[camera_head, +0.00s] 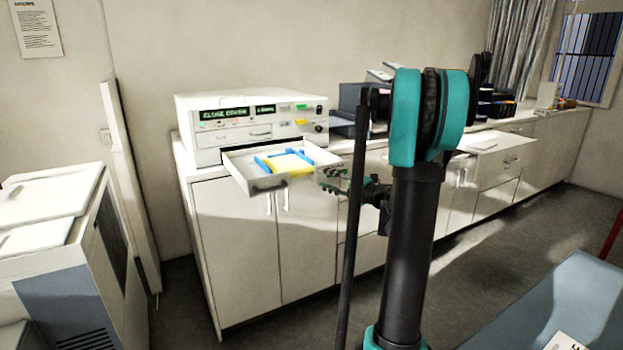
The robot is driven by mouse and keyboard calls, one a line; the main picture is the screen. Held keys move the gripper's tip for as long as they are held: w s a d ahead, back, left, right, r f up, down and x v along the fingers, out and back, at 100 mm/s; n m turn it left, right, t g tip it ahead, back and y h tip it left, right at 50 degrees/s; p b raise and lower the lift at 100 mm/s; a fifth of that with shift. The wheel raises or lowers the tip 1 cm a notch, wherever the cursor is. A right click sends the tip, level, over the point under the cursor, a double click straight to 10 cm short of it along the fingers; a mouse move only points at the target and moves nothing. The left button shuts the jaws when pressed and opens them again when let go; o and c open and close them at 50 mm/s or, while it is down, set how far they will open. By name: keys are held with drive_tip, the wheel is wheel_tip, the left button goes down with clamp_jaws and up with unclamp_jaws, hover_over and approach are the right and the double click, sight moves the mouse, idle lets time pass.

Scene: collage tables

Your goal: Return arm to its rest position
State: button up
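My teal and black arm (412,200) stands upright right of the middle of the head view. My gripper (332,183) is small and dark, just right of an open drawer (256,185); no contact with the drawer can be made out. Its fingers are too small and dark to tell whether they are open or shut. The drawer sticks out from a white machine (248,119) whose green display seems to read "CLOSE" and a second word. A yellow item (292,165) with blue edges lies in the drawer.
The machine stands on a long white cabinet row (240,250). Another drawer (490,142) is pulled out farther right. A white and grey machine (95,255) stands at the left. A blue-grey surface (545,310) fills the lower right. Open floor (470,240) lies before the cabinets.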

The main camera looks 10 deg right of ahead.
drive_tip(key=d+r+m+t+h, duration=0.4)
drive_tip(key=r+m+t+h, duration=0.25)
drive_tip(key=m, duration=0.25)
drive_tip(key=s+d+f+m+g+h, duration=0.4)
drive_tip(key=s+d+f+m+h, duration=0.15)
drive_tip(key=m+h, duration=0.55)
drive_tip(key=s+a+f+m+g+y, duration=0.1)
drive_tip(key=s+a+f+m+g, duration=0.1)
drive_tip(key=s+a+f+g, duration=0.2)
drive_tip(key=s+a+f+m+g+y, duration=0.2)
drive_tip(key=s+a+f+g, duration=0.2)
drive_tip(key=s+f, duration=0.7)
drive_tip(key=s+a+f+m+g+y, duration=0.2)
drive_tip(key=s+a+f+g, duration=0.2)
drive_tip(key=s+f, duration=0.4)
drive_tip(key=s+a, duration=0.1)
drive_tip(key=s, duration=0.3)
drive_tip(key=shift+s+a+f, duration=0.15)
drive_tip(key=shift+s+a, duration=0.1)
drive_tip(key=shift+a, duration=0.1)
drive_tip(key=shift+y, duration=0.25)
